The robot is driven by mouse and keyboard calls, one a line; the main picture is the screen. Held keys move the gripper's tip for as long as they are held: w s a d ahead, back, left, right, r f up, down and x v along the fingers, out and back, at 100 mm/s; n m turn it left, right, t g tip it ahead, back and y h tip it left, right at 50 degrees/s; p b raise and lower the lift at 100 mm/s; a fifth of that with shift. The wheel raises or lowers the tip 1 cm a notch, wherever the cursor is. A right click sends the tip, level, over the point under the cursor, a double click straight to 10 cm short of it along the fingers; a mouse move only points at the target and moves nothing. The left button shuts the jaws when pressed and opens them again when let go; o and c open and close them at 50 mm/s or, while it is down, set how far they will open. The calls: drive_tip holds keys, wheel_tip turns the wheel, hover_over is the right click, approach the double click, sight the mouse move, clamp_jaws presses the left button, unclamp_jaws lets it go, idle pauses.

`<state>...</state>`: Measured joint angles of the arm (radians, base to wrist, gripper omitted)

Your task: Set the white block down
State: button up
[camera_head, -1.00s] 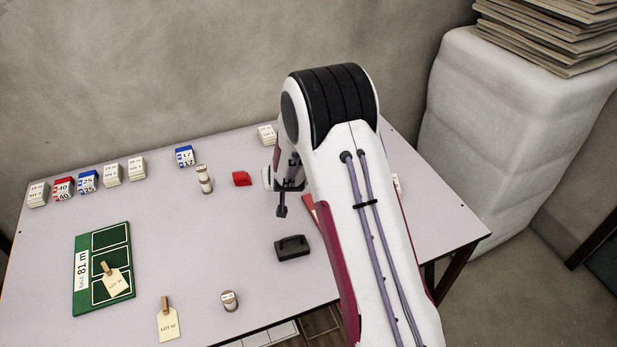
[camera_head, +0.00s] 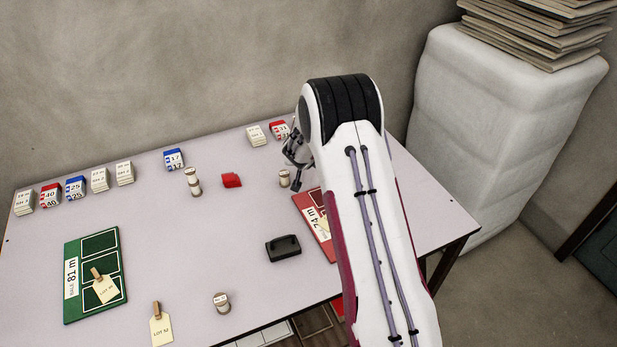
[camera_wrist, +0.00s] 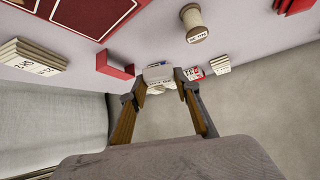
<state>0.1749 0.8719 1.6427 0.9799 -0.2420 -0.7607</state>
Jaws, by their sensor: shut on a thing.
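My gripper (camera_wrist: 158,88) is shut on a small white block (camera_wrist: 158,72), which sits between the fingertips in the wrist view. In the head view my gripper (camera_head: 297,155) is near the back right of the table (camera_head: 210,240), partly hidden by my arm. I cannot make out the held block there. In the wrist view number-card stacks lie close behind and below the block, so I cannot tell whether it touches anything.
A spool (camera_head: 284,178) and red board (camera_head: 309,222) are near my gripper. A white stack (camera_head: 256,135) and red stack (camera_head: 279,130) stand at the back edge. The table's middle is clear.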

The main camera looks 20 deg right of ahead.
drive_tip(key=shift+w+d+r, duration=0.1)
drive_tip(key=shift+w+d, duration=0.2)
drive_tip(key=shift+d, duration=0.25)
drive_tip(key=shift+w+d+r, duration=0.1)
drive_tip(key=shift+w+d, duration=0.15)
drive_tip(key=shift+d, duration=0.3)
drive_tip(key=shift+w+r, duration=0.45)
drive_tip(key=shift+w, duration=0.3)
drive_tip(key=shift+n, duration=0.3)
drive_tip(key=shift+f, duration=0.1)
drive_tip(key=shift+f, duration=3.05)
drive_tip(key=shift+f+y, duration=0.3)
drive_tip(key=shift+f, duration=1.55)
